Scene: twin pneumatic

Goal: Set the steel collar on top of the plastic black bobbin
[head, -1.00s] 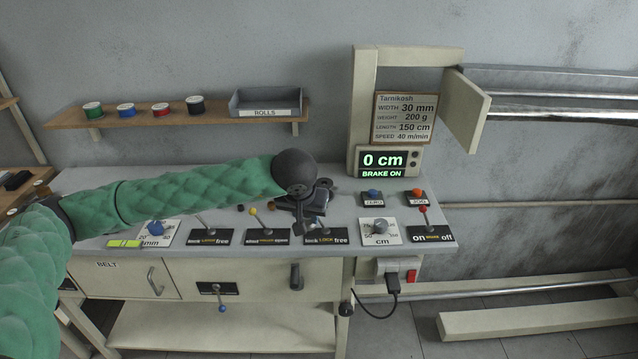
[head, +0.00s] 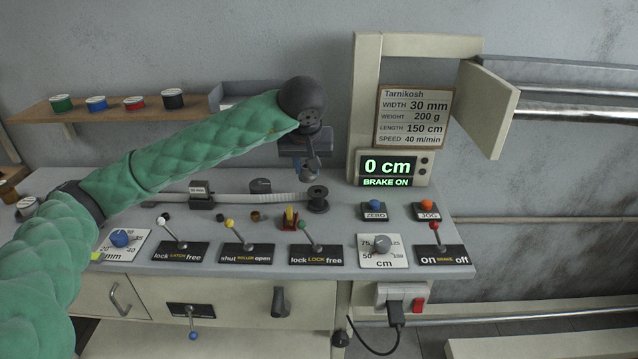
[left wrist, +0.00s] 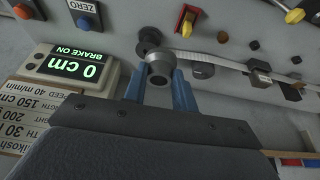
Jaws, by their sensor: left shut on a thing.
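The steel collar (left wrist: 160,68), a short grey ring, sits between the blue fingertips of my left gripper (left wrist: 160,82) in the left wrist view. In the head view my left gripper (head: 311,163) hangs fingers down, shut on the collar. The black plastic bobbin (head: 318,199) stands upright on the bench just below it, with a visible gap between. The bobbin also shows in the left wrist view (left wrist: 148,38), partly hidden behind the collar. My right gripper is in neither view.
A pale strap (head: 240,198) runs along the bench to the bobbin, past a dark block (head: 201,194). A red and yellow piece (head: 290,217) stands left of the bobbin. Levers and knobs line the front; the display (head: 392,168) stands at the right.

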